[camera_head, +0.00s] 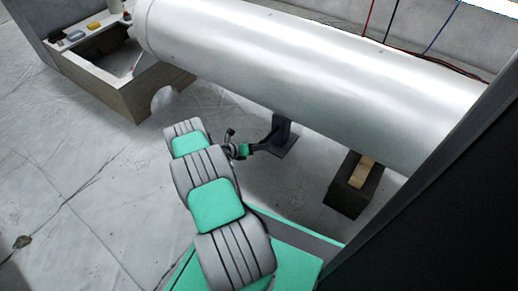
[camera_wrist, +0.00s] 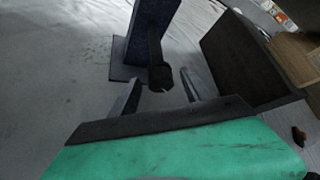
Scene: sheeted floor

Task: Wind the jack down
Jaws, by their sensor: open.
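The jack (camera_head: 281,130) is a dark stand on a flat base plate, under the long white cylinder. In the wrist view its dark blue column (camera_wrist: 146,22) rises at the top, with a dark arm ending in a block-like end (camera_wrist: 160,77) pointing toward me. My gripper (camera_head: 246,150) is low beside the jack, on its left. In the wrist view my gripper (camera_wrist: 161,80) is open, with one finger on each side of the block end. A gap shows beside each finger; I cannot tell whether either touches it. The jack's top is hidden by the cylinder.
The white cylinder (camera_head: 300,75) spans overhead. A dark box with a wooden strip (camera_head: 348,192) stands right of the jack and also shows in the wrist view (camera_wrist: 245,62). A wooden-sided bin (camera_head: 130,92) is at upper left. The sheeted floor (camera_head: 75,170) is mostly clear on the left.

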